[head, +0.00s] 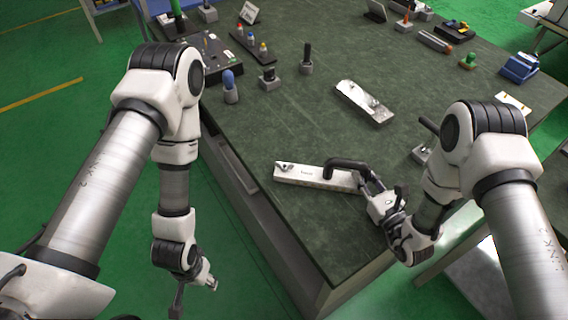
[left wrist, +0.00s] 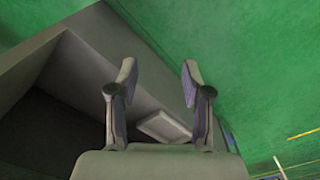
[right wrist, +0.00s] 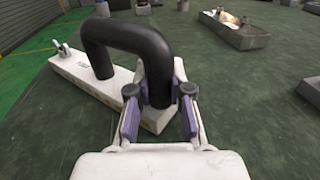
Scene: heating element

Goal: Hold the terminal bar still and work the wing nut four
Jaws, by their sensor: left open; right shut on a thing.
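The white terminal bar (head: 300,175) lies near the table's front edge, with a small wing nut (head: 284,165) at its left end. The nut also shows in the right wrist view (right wrist: 62,48). A black bent handle (head: 345,163) rises from the bar. My right gripper (head: 367,184) is shut on the handle's near leg; both fingers flank it in the right wrist view (right wrist: 160,92). My left gripper (head: 196,290) hangs low beside the table, off its edge. In the left wrist view (left wrist: 157,78) its fingers are apart and empty.
A second metal bar (head: 362,101) lies further back on the dark green table (head: 300,130). Blue-topped (head: 230,86) and black-topped (head: 306,58) pegs stand at the back left. A blue block (head: 520,68) is at the far right. The table left of the bar is clear.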

